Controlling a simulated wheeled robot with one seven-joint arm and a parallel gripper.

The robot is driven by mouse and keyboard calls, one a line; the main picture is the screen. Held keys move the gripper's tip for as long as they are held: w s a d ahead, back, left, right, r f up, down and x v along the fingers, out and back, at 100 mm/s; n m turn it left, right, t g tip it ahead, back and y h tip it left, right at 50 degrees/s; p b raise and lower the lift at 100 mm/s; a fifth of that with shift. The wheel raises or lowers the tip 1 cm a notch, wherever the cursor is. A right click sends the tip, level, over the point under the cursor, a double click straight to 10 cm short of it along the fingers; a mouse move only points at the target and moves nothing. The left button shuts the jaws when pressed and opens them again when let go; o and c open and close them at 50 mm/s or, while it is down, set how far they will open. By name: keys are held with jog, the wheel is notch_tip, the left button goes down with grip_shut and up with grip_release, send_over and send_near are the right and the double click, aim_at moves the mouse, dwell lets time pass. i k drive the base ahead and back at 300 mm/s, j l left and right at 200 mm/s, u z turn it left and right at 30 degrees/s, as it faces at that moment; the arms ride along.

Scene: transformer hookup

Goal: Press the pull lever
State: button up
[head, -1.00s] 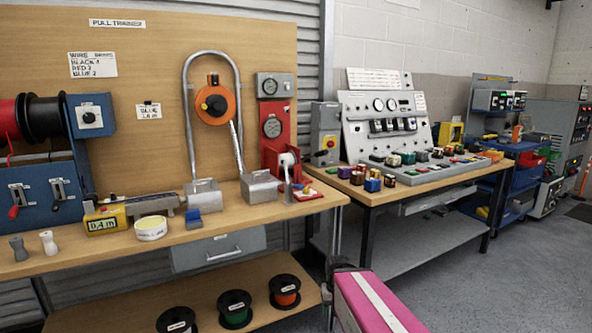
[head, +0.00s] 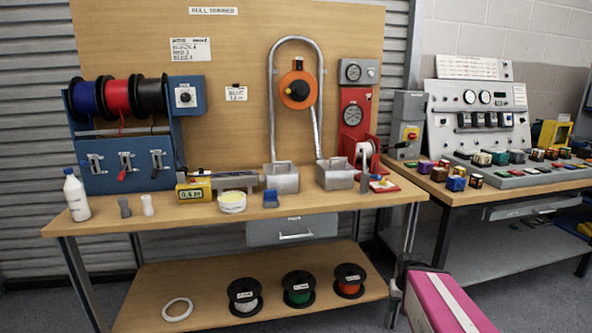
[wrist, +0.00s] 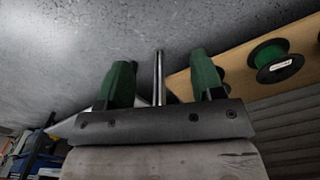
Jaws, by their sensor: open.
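A small upright grey lever (head: 365,168) stands beside a white wheel (head: 367,153) on the red unit at the right end of the wooden bench (head: 240,215). It looks like the pull lever, but no label on it can be read. Three more small levers (head: 126,163) show on the blue spool rack at the left. My gripper (wrist: 160,75) is open and empty in the wrist view, its two green fingers wide apart. It is not near the lever. The wrist view shows floor, a metal leg behind the fingers and the lower shelf.
Black-flanged spools (head: 298,287) and a white ring (head: 176,310) lie on the lower shelf. A control console (head: 480,120) stands on the right table.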

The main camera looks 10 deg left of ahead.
aim_at(405, 144)
jog(key=u, duration=1.8)
jog(key=z, duration=1.55)
jog(key=i+l, duration=0.25)
jog(key=l, duration=0.15)
jog(key=j+z, duration=0.15)
jog(key=z, duration=0.2)
jog(key=i+l+u, duration=0.1)
jog(key=l+u, duration=0.2)
